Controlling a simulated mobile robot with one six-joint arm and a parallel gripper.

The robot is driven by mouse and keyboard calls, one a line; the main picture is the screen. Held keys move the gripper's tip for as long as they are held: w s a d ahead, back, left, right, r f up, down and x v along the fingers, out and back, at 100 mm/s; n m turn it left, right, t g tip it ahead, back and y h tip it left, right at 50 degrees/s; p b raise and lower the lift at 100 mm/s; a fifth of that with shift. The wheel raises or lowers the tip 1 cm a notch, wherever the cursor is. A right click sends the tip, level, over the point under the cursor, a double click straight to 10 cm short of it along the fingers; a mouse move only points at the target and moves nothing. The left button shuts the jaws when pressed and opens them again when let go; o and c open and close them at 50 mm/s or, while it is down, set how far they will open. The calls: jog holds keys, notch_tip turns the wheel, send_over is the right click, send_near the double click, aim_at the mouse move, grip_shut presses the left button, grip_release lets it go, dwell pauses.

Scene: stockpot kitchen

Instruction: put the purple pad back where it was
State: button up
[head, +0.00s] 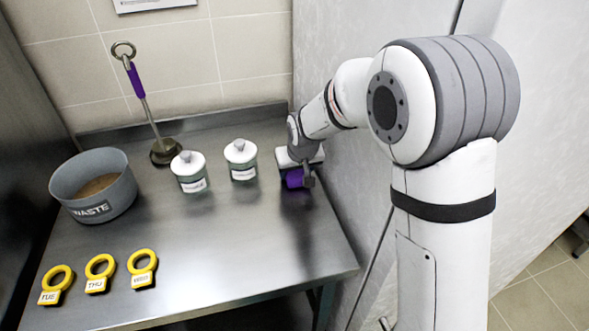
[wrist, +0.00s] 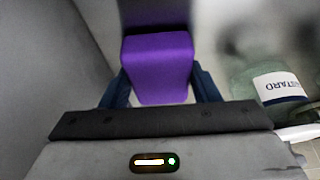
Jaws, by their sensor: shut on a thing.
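The purple pad (head: 294,178) is at the right side of the steel table, near the wall panel. My gripper (head: 301,177) is shut on it. In the wrist view the purple pad (wrist: 158,68) sits between the two dark blue fingers of my gripper (wrist: 161,90). A dark patch lies beyond the pad there. I cannot tell whether the pad touches the table or hangs just above it. The gripper's body hides part of the pad in the head view.
Two lidded jars (head: 241,160) (head: 188,172) stand left of my gripper; one labelled jar (wrist: 275,82) shows close by in the wrist view. A tool with a purple grip (head: 136,82), a grey waste pot (head: 95,190) and three yellow ring tags (head: 142,267) are further left. The front middle is clear.

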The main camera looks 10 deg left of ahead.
jog(key=shift+f, duration=0.2)
jog(key=o, duration=1)
jog(key=shift+c, duration=0.2)
jog(key=shift+r, duration=0.55)
jog(key=v, duration=1.1)
jog(key=shift+s+r, duration=0.1)
jog(key=shift+r, duration=0.05)
